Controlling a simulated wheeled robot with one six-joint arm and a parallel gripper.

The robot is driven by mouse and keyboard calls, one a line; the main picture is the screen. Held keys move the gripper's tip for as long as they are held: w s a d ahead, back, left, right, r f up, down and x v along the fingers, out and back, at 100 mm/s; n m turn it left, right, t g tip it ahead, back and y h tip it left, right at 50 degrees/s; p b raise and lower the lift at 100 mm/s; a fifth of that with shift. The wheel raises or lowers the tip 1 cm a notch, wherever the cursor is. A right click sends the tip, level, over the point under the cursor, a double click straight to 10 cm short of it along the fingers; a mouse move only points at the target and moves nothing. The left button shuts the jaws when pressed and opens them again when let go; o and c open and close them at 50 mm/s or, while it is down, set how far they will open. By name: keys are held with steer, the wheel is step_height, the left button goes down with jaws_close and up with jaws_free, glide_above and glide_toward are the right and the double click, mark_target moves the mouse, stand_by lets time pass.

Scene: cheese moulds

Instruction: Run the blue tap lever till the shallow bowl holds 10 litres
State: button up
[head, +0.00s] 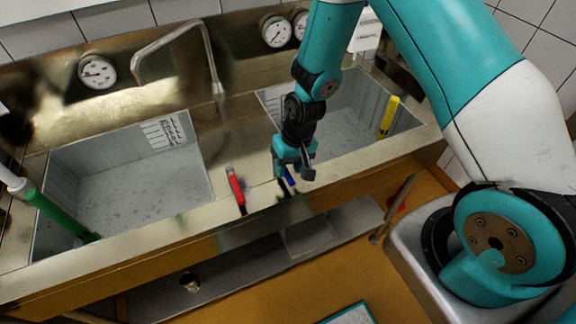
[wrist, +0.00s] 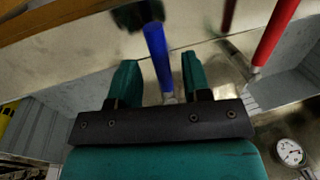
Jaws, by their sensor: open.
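The blue tap lever (head: 289,177) stands at the front rim of the sink unit, partly hidden by my gripper (head: 293,172). In the wrist view the blue lever (wrist: 157,55) lies between my two open fingers (wrist: 160,75), with a gap visible on each side. Two grey basins are let into the metal top, a left basin (head: 110,190) and a right basin (head: 340,125). Each has a white scale panel on its wall. I cannot tell which is the shallow bowl, nor read a water level. No stream shows from the bent spout (head: 170,38).
A red lever (head: 236,188) stands just left of the blue one. A green-handled tool (head: 55,212) leans in the left basin, and a yellow object (head: 389,115) is in the right. Round gauges (head: 97,71) line the back. A trough (head: 250,262) runs below the front.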

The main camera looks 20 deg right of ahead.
steer(key=shift+a+f, duration=0.1)
steer(key=shift+f, duration=0.5)
jaws_close()
